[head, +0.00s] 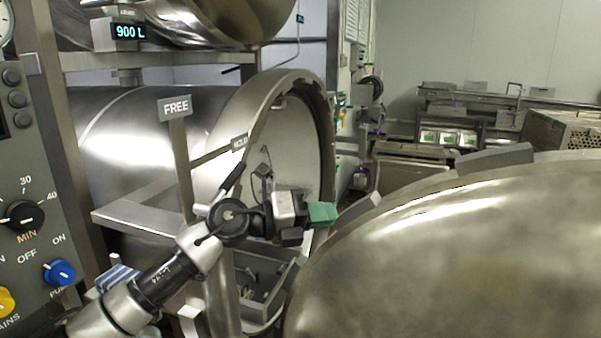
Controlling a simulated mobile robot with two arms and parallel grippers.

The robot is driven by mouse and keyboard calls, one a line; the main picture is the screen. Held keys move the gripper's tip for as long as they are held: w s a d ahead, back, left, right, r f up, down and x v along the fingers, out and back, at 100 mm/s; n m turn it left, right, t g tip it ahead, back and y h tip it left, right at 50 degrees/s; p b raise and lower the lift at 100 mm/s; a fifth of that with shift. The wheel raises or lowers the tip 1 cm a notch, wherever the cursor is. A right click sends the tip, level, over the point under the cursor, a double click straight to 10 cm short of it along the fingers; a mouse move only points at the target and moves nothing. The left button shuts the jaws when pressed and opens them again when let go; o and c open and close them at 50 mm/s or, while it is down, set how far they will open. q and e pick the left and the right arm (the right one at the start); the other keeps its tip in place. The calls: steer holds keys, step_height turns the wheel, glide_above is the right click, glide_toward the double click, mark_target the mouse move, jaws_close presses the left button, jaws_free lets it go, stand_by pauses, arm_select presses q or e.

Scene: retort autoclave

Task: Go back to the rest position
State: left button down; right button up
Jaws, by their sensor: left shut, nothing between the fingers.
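My left arm comes in from the lower left. My left gripper (318,213), with a green tip, is shut and empty. It is in front of the open mouth of the retort (232,110), near the edge of the large domed door (450,250). I cannot tell whether it touches the door's rim. My right gripper is not in view.
A control panel (28,165) with knobs stands close at the left. A post with a FREE sign (175,106) rises beside the retort. A steel frame (140,215) lies below. The domed door fills the lower right. Benches (480,105) stand at the back right.

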arm_select(q)
steer(key=s+a+f+n+t+y, duration=0.4)
steer(key=a+f+n+t+y, duration=0.5)
steer(key=n, duration=0.7)
steer(key=s+a+f+n+t+y, duration=0.4)
steer(key=a+f+n+y, duration=0.45)
steer(key=n, duration=0.75)
steer(key=s+a+f+n+g, duration=0.35)
steer(key=s+f+g, duration=0.45)
steer(key=s, duration=0.6)
steer(key=s+a+f+n+g, duration=0.2)
steer(key=s+a+f+g, duration=0.3)
steer(key=s+f, duration=0.65)
steer(key=s+d+f+g+b, duration=0.1)
steer(key=s+f+g+b, duration=0.2)
steer(key=f, duration=2.6)
arm_select(e)
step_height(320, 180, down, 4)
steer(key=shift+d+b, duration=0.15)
steer(key=shift+b, duration=0.4)
arm_select(q)
steer(key=s+a+f, duration=0.2)
steer(key=s+f, duration=1.4)
steer(key=shift+s+a+m, duration=0.15)
steer(key=shift+a+m, duration=0.2)
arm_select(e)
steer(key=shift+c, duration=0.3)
